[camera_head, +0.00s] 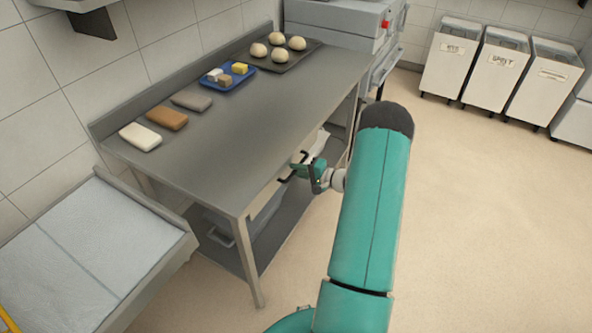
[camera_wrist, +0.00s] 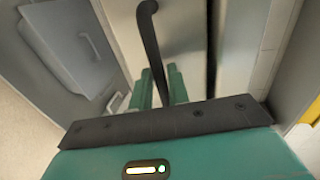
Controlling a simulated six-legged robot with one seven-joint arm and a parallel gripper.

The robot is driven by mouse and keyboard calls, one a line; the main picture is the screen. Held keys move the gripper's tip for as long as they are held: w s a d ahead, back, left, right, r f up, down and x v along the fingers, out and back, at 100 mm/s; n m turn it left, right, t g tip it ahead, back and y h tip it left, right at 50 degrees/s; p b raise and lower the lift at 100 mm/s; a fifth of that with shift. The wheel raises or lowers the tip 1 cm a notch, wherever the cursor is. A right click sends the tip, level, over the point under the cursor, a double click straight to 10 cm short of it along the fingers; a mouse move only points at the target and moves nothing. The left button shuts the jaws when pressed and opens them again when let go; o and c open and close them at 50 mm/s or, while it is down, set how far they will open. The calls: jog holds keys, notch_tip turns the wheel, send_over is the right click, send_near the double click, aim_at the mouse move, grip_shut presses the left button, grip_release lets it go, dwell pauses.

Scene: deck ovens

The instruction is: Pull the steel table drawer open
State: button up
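The steel table (camera_head: 240,115) stands along the wall in the head view. Its drawer (camera_head: 264,202) is under the front edge of the top, with a dark bar handle (camera_head: 283,180). My gripper (camera_head: 304,170) is at this handle, in front of the drawer. In the wrist view the handle (camera_wrist: 149,35) runs down between the two green fingers of my gripper (camera_wrist: 159,88), which lie close on either side of it. The gripper looks shut on the handle, though the contact itself is partly hidden. The drawer front (camera_wrist: 185,40) is just beyond; no clear opening shows.
On the table top are several dough balls on a dark tray (camera_head: 309,50), a blue tray (camera_head: 241,83) and loose blocks (camera_head: 140,137). A grey bin (camera_head: 220,237) sits on the lower shelf. White bins (camera_head: 494,65) stand at the far right. The floor right of the table is clear.

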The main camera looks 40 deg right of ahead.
jog(key=shift+w+a+f, duration=0.1)
jog(key=shift+w+a, duration=0.05)
jog(key=shift+w, duration=0.35)
jog(key=shift+c, duration=0.5)
grip_shut()
jog(key=f+v, duration=0.2)
jog(key=v, duration=1)
jog(key=s+f+v, duration=0.1)
jog(key=f+v, duration=0.2)
jog(key=v, duration=1)
jog(key=shift+s, duration=0.4)
jog(key=shift+f, duration=0.15)
